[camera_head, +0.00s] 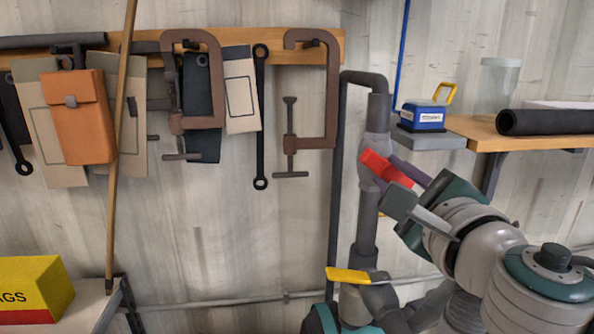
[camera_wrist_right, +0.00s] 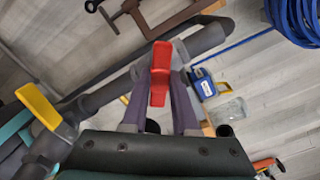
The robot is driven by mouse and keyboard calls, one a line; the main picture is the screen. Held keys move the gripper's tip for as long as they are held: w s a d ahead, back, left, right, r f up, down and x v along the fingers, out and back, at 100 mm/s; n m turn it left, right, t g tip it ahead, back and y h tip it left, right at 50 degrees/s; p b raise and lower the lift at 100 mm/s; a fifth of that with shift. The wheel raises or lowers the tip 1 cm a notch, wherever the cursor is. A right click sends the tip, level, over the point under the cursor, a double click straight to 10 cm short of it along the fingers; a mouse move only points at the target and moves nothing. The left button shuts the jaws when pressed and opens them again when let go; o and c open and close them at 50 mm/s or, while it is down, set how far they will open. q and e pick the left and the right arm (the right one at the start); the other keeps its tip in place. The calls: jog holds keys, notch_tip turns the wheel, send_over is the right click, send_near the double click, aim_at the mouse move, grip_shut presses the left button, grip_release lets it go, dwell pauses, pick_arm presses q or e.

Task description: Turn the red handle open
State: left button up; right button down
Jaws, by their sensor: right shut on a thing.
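The red handle (camera_head: 373,161) sits on the upright grey pipe (camera_head: 378,110) on the wall, and in the head view it slopes down to the right. My right gripper (camera_head: 397,174) reaches it from the lower right and is shut on it. In the right wrist view the red handle (camera_wrist_right: 160,72) stands between the two purple fingers of my right gripper (camera_wrist_right: 160,90), its top end reaching past them over the pipe. The fingers hide part of the handle in the head view. My left gripper is not in view.
A yellow handle (camera_head: 348,275) sits lower on the same pipework. Brown clamps (camera_head: 318,95) hang left of the pipe.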

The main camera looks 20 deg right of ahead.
jog(key=m, duration=0.5)
jog(key=shift+m, duration=0.3)
jog(key=m+b, duration=0.1)
jog(key=m, duration=0.3)
jog(key=shift+d+r, duration=0.1)
jog(key=shift+m, duration=0.6)
jog(key=c, duration=0.7)
grip_release()
jog(key=shift+s, duration=0.1)
